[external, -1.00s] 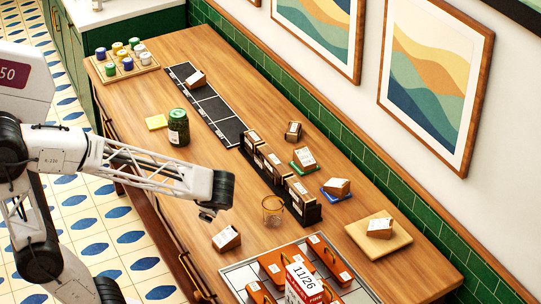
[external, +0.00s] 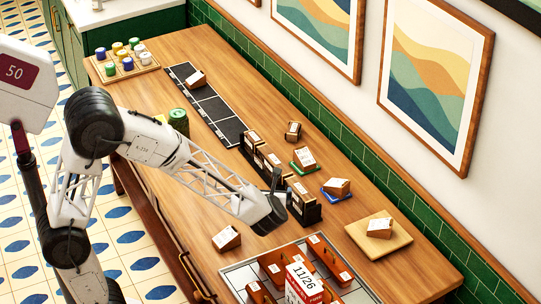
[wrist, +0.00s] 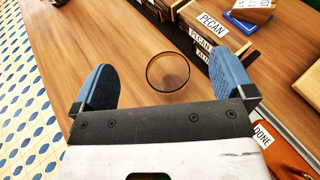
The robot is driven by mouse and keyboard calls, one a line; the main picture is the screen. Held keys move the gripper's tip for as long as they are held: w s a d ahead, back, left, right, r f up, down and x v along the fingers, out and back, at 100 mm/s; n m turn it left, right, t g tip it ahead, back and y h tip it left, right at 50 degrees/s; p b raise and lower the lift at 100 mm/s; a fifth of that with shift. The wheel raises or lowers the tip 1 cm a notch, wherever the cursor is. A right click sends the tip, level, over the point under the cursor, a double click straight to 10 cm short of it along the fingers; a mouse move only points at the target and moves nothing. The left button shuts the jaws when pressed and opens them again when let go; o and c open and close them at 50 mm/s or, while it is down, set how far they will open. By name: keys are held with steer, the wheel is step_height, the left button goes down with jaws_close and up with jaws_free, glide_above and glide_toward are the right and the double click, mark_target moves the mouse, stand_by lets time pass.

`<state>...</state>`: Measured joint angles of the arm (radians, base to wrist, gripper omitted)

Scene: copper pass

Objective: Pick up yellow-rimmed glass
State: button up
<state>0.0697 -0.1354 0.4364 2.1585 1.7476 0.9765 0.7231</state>
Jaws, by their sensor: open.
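The glass (wrist: 168,88) stands upright on the wooden counter in the wrist view. Its round rim looks dark brown there, with no clear yellow. My gripper (wrist: 163,66) is open, with one blue finger on each side of the glass in the picture and gaps on both sides. I cannot tell how far above the glass the fingers are. In the external view my gripper (external: 277,190) is over the counter beside the black rack, and my arm hides the glass.
The black rack of labelled boxes (external: 269,163) stands close to my gripper. A tray of orange compartments (external: 235,280) is in front, with a brown box (external: 226,239) to its left. A green jar (external: 179,121) and a tray of small jars (external: 150,61) stand farther back.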

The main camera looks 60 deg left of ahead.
stand_by(0.3)
step_height(320, 180, down, 7)
stand_by(0.6)
steer(key=shift+x, duration=2.55)
steer(key=shift+r, duration=0.1)
steer(key=shift+c, duration=0.5)
steer(key=c, duration=1.2)
